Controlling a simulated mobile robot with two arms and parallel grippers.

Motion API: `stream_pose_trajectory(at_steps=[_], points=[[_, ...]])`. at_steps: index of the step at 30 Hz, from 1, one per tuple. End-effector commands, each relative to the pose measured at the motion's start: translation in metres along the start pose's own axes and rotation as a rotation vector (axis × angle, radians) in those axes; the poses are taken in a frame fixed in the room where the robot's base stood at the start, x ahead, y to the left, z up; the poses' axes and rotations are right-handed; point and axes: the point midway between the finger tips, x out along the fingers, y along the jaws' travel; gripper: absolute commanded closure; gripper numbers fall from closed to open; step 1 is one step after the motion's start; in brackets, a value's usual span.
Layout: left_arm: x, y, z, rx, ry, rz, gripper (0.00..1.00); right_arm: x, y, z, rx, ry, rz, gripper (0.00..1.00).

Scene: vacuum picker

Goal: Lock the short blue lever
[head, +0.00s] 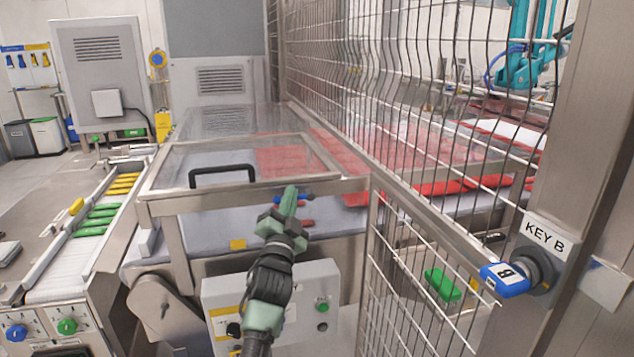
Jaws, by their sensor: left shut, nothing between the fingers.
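A small blue lever (306,197) sits on the front rail of the clear machine cover. My left gripper (291,192) reaches up from the bottom of the head view and is shut and empty. Its fingertips overlap the lever in the picture and hide its middle; I cannot tell whether they touch it. Blue shows on both sides of the fingers. My right gripper is not in view.
The clear cover (225,160) has a black handle (222,174). A wire fence (420,100) runs along the right, with a blue key (505,278) on the post marked KEY B. A control box (310,290) is below; a conveyor (75,265) with green and yellow packs is left.

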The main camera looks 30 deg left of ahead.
Motion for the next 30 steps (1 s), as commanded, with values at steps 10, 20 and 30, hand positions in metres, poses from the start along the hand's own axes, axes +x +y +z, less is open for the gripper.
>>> stream_pose_trajectory(at_steps=[10, 20, 30], points=[[-0.004, 0.006, 0.008, -0.001, -0.003, 0.003, 1.00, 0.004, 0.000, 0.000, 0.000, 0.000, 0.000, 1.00], [-0.006, 0.009, 0.011, 0.000, -0.008, 0.007, 1.00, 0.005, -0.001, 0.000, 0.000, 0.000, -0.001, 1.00], [-0.006, 0.011, 0.012, 0.000, -0.012, 0.012, 1.00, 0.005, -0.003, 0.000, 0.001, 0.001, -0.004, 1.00]])
